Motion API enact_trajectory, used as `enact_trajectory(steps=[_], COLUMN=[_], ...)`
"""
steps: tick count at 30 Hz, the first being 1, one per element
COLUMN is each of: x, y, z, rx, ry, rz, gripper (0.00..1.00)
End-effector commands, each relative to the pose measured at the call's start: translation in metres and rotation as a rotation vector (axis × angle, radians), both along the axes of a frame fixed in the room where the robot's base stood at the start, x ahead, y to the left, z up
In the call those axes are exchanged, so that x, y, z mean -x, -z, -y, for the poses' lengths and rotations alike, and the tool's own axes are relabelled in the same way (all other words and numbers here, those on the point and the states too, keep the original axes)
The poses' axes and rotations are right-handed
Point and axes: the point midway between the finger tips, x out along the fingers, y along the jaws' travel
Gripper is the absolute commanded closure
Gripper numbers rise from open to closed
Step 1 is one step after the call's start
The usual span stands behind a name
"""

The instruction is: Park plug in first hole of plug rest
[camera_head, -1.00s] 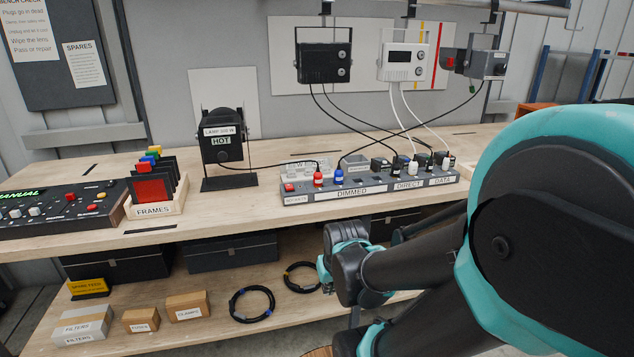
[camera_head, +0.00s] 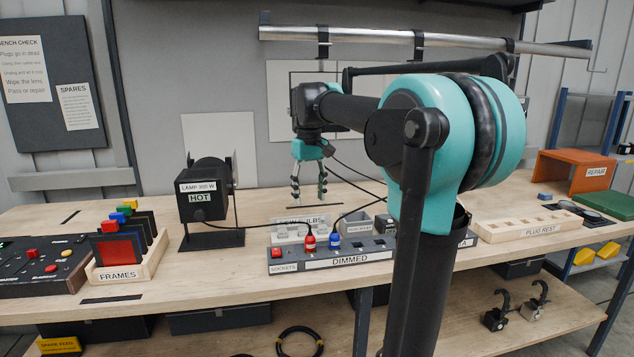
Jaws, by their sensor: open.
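The plug rest (camera_head: 538,231) is a pale wooden block with a row of holes on the right part of the bench. No plug shows in the holes that I can see. A red plug (camera_head: 309,242) and a blue plug (camera_head: 335,243) stand upright in the sockets strip (camera_head: 350,261), in its part marked DIMMED. My gripper (camera_head: 309,198) points down, open and empty, above the area behind the red and blue plugs.
The hot lamp (camera_head: 203,200) stands left of my gripper, with a cable running to the strip. A clear box (camera_head: 290,230) and a grey bin (camera_head: 355,224) sit behind the strip. A metal rail (camera_head: 400,37) runs overhead. An orange repair box (camera_head: 577,171) is far right.

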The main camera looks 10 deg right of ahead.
Motion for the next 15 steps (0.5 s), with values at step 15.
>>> enact_trajectory(steps=[15], x=[-0.004], y=[0.034], z=[-0.002], rx=[0.001], ry=[-0.011], rz=[-0.016], gripper=[0.48])
